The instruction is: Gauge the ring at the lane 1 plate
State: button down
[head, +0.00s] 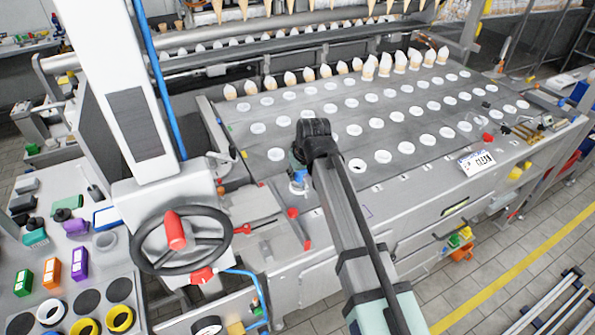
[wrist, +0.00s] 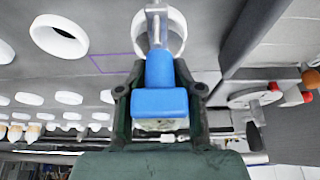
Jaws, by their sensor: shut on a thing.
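My gripper (wrist: 160,92) is shut on a blue-handled gauge (wrist: 160,72) with a grey metal end. It also shows in the head view, where my gripper (head: 298,166) hangs low over the near left of the grey plate deck (head: 335,192). The gauge's metal end reaches over a white ring (wrist: 181,30) in the wrist view. I cannot tell whether it is inside the ring or only above it. In the head view my arm and gripper hide most of this spot; a bit of the white ring (head: 297,190) shows below the blue part.
Rows of white-rimmed holes (head: 383,157) cover the deck, with cones standing along its back. A handwheel (head: 180,240) and red-handled lever (head: 294,214) are at the left. A white label card (head: 477,162) lies at the right. A side table (head: 75,230) holds coloured blocks and rings.

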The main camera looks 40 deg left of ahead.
aim_at(305, 188)
dwell(0.4)
jog(key=c, duration=0.7)
grip_release()
jog(key=v, duration=1.2)
jog(key=shift+r, duration=0.15)
